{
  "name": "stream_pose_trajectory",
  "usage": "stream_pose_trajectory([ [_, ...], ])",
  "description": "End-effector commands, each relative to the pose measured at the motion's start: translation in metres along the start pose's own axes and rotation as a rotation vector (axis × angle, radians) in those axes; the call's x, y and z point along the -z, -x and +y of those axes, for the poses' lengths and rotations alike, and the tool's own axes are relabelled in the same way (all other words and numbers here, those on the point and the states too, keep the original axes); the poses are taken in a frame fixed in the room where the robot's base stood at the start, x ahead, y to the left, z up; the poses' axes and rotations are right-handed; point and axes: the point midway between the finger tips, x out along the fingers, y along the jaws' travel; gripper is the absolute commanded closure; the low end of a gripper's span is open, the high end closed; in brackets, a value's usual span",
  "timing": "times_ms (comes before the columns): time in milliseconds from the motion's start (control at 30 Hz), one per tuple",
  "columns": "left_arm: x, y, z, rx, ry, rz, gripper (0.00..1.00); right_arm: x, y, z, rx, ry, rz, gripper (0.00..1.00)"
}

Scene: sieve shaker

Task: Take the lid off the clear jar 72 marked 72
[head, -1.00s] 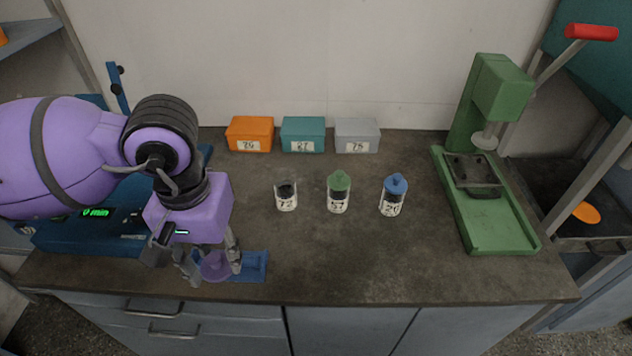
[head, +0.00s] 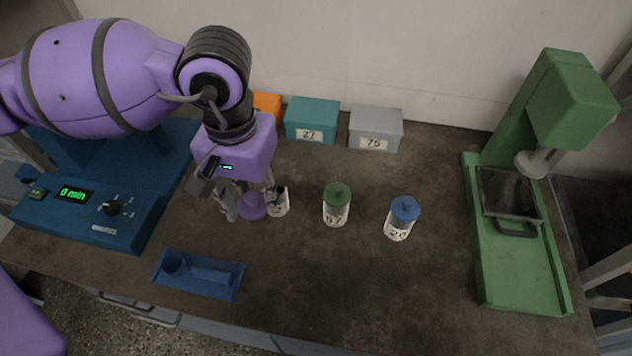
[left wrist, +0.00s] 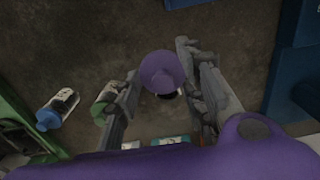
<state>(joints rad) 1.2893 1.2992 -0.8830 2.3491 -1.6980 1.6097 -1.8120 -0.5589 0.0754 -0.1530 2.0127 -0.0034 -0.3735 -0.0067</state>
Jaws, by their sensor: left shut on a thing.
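The clear jar 72 (head: 279,204) stands on the bench, partly behind my left gripper's finger. Its top looks open, with dark contents, and I see no lid on it. My left gripper (head: 251,207) is shut on a purple round piece, perhaps a lid (head: 252,206), just left of jar 72 in the head view. In the left wrist view the purple piece (left wrist: 160,71) is between the fingers, with something dark showing just behind its edge. Whether it touches the jar, I cannot tell. My right gripper is not in view.
Right of jar 72 stand a green-lidded jar (head: 337,207) and a blue-lidded jar (head: 401,218). Boxes, teal (head: 312,118) and grey (head: 375,127), line the wall. A blue holder (head: 198,276) lies in front. A green press (head: 525,250) stands right, a blue machine (head: 95,205) left.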

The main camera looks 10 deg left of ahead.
Motion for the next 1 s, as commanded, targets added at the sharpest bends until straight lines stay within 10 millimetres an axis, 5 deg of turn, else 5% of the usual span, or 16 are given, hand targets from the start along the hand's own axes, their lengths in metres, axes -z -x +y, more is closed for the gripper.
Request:
stream_pose_trajectory([
  [567,-0.089,-0.001,0.062,-0.006,-0.289,-0.003,0.94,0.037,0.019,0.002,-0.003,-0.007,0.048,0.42],
  [867,-0.086,-0.001,0.051,0.003,-0.369,-0.009,0.94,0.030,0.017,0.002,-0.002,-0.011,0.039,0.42],
  [1000,-0.071,-0.015,0.053,-0.001,-0.375,-0.016,0.94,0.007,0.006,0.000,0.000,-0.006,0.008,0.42],
])
